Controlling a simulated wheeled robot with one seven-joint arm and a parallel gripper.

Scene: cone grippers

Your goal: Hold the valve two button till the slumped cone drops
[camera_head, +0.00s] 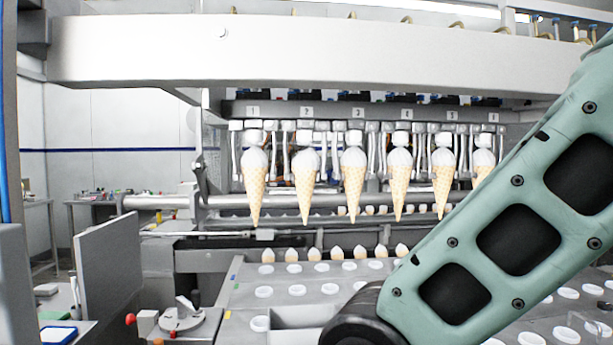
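Several ice cream cones with white tops hang point down in a row from the metal cone grippers under a numbered bar (380,110). The cone under label 2 (305,188) hangs upright between its metal fingers, beside the cone under label 1 (255,185). I cannot tell from this view which cone is slumped. Dark valve blocks (313,97) sit partly hidden above the bar; no valve two button can be made out. My green arm crosses the right side and covers part of the rightmost cone (483,158). My gripper is out of view.
A conveyor plate (297,291) with round white holes lies below, with a row of cones (335,254) standing at its back. A wide white beam (300,50) spans the top. A grey panel (108,265) and a red-knobbed fixture (180,318) stand at the left.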

